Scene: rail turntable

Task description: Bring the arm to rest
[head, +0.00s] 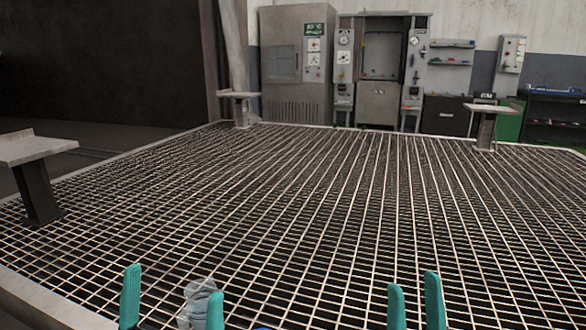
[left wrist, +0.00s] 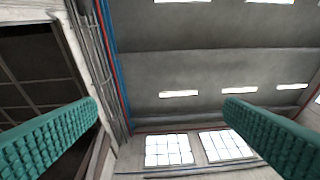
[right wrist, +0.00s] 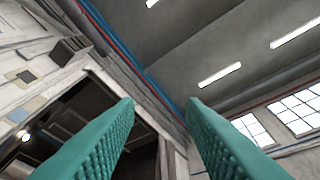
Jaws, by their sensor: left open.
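My left gripper (head: 173,282) points up at the bottom left of the head view, its two teal fingers wide apart. In the left wrist view its fingers (left wrist: 160,102) have nothing between them. My right gripper (head: 415,280) points up at the bottom right of centre, its fingers closer together but apart. In the right wrist view the gap between its fingers (right wrist: 161,103) is empty. Both wrist views look up at the ceiling and upper walls.
A clear or grey ribbed object (head: 197,298) shows beside the left gripper's inner finger; I cannot tell what it is. A wide metal grating (head: 300,200) fills the floor ahead. Small pedestals stand at left (head: 38,175), back (head: 240,108) and right (head: 486,125). Cabinets (head: 297,65) line the back wall.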

